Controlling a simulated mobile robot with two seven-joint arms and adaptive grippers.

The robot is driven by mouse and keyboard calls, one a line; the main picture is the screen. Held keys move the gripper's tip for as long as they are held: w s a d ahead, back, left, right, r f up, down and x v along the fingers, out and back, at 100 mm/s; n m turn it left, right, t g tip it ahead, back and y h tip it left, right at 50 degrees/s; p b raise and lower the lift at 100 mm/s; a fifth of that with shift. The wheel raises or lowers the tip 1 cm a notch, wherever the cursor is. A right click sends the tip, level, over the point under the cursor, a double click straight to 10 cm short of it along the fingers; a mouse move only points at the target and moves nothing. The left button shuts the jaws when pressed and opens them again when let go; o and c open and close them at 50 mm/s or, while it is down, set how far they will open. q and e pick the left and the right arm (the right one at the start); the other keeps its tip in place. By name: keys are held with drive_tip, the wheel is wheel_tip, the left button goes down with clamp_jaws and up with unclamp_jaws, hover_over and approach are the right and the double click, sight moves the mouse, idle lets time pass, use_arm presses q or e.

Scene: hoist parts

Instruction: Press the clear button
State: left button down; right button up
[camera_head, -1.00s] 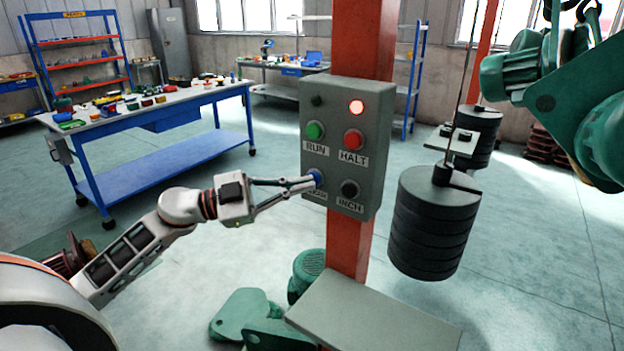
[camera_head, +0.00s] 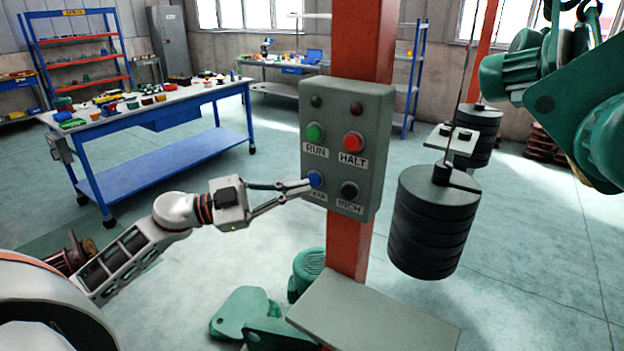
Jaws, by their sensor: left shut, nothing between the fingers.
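The grey control box (camera_head: 345,143) is mounted on a red post. The blue button (camera_head: 315,179) is at its lower left, above a label that is partly hidden by my fingers. My left gripper (camera_head: 308,186) is shut and empty, with its fingertips at the blue button's left edge; I cannot tell whether they touch it. The green RUN button (camera_head: 315,132), red HALT button (camera_head: 353,142) and black INCH button (camera_head: 349,190) are clear of the gripper. Both indicator lamps at the top, including the right one (camera_head: 357,109), are dark. My right gripper is not in view.
A stack of dark round weights (camera_head: 432,225) hangs right of the box. Green hoist machinery (camera_head: 570,90) is at the upper right. A grey plate (camera_head: 372,318) lies at the post's foot. A blue workbench (camera_head: 150,160) stands at the back left, with open floor between.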

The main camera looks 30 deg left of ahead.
use_arm(q)
drive_tip(key=shift+s, duration=0.1)
drive_tip(key=s, duration=0.5)
drive_tip(key=shift+a, duration=0.2)
idle(0.4)
drive_tip(key=shift+w, duration=0.1)
idle(0.4)
